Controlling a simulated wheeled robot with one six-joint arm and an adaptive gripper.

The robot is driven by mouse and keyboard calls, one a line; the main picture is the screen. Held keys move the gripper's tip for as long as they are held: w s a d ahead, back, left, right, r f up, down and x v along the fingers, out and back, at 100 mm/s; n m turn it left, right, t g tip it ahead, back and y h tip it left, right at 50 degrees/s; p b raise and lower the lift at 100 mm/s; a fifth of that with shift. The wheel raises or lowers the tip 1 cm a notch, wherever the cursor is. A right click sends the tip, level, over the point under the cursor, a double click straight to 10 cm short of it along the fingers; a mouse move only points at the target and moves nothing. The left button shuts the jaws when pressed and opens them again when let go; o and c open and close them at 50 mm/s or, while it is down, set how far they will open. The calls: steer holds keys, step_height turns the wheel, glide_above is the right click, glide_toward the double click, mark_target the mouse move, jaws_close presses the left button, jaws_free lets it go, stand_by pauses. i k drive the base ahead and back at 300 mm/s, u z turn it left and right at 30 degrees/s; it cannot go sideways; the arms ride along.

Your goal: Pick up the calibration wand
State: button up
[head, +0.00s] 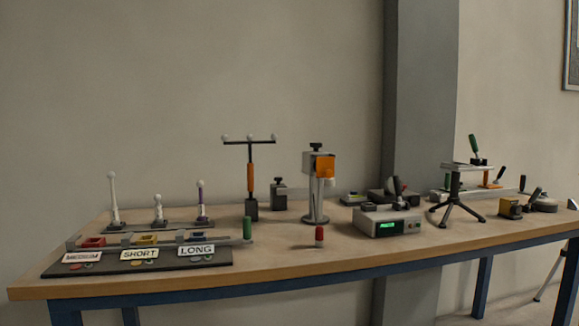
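The calibration wand (251,178) is most likely the T-shaped tool standing upright left of the table's middle. It has an orange grip, a dark shaft and a dark crossbar carrying pale balls at its ends and centre. Its lower end sits in a small dark block holder (251,209) on the table. Nothing hides its upper part. My gripper is not in this view.
The wooden table (290,250) also holds a black panel with MEDIUM, SHORT and LONG labels (139,254), white-topped posts (113,200), a green handle (247,228), a red-topped cylinder (319,236), an orange-faced stand (318,185), a grey box (387,222) and a tripod (457,196).

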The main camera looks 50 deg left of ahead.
mark_target(250, 165)
steer(key=u, duration=0.25)
steer(key=i, duration=1.35)
steer(key=u, duration=1.6)
steer(key=i, duration=0.85)
steer(key=u, duration=0.9)
